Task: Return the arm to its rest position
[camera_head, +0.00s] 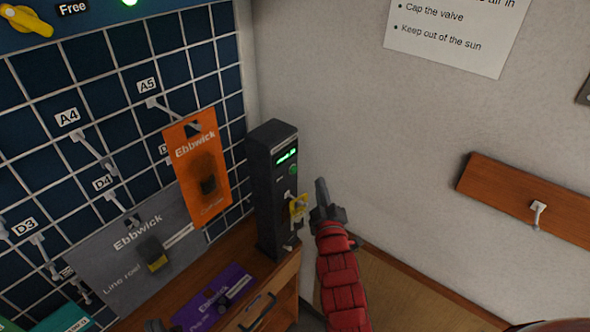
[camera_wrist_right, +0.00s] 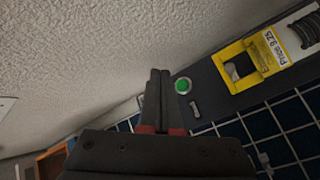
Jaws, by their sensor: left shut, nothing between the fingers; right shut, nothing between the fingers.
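My right gripper (camera_head: 321,192) is at the end of the red-sleeved arm, just right of the dark upright device (camera_head: 272,185). Its fingers are together and empty; they also show closed in the right wrist view (camera_wrist_right: 157,90). The device has a lit green display and a green button (camera_head: 293,169), which also shows in the wrist view (camera_wrist_right: 183,85). A yellow tag (camera_head: 298,207) hangs on the device's front, left of the gripper; it shows yellow with a price label in the wrist view (camera_wrist_right: 250,60). Of my left gripper, only a small dark part (camera_head: 156,325) seems to show at the bottom edge.
A blue grid wall with hooks (camera_head: 80,140) stands at the left, carrying an orange package (camera_head: 200,165) and a grey one (camera_head: 130,250). A purple package (camera_head: 215,295) lies on the wooden cabinet. A wooden rail with a hook (camera_head: 500,190) is on the right wall.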

